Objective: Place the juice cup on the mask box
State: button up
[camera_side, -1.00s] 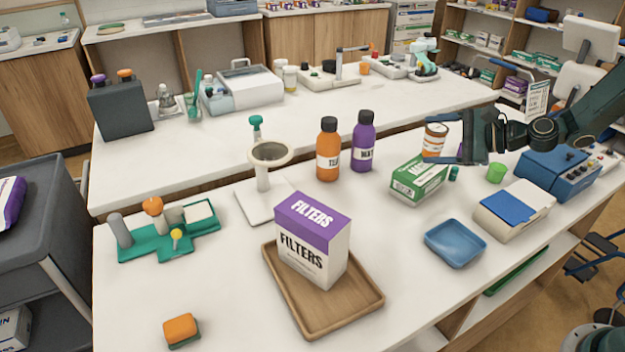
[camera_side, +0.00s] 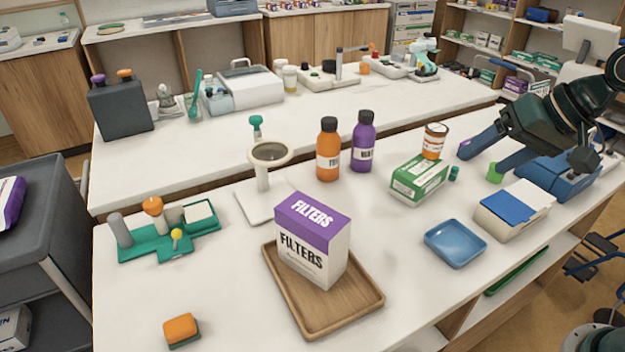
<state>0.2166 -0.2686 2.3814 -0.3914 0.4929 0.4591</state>
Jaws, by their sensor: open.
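The juice cup (camera_side: 434,141), orange-brown with a white label and a dark rim, stands upright on top of the green-and-white box (camera_side: 419,185), which I take as the mask box. The cup sits towards the box's back right end. My gripper (camera_side: 480,161) is open and empty to the right of the cup, with a gap between them. Its two fingers point left towards the cup and box. The print on the cup and box is too small to read.
A small green cup (camera_side: 494,173) is close by my lower finger. A blue tray (camera_side: 455,244) and a white case with a blue lid (camera_side: 513,209) are in front. Orange (camera_side: 328,150) and purple (camera_side: 363,142) bottles stand left of the box. A FILTERS box (camera_side: 313,240) stands on a wooden tray (camera_side: 335,322).

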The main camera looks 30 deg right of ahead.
jog(key=s+d+r+n+h, duration=0.2)
jog(key=s+n, duration=0.2)
jog(key=s, duration=0.9)
jog(key=shift+s+d+n+g+h, duration=0.2)
jog(key=shift+s+n+g+h, duration=0.1)
jog(key=shift+h, duration=0.1)
jog(key=shift+w+r, duration=0.1)
jog(key=shift+o, duration=1)
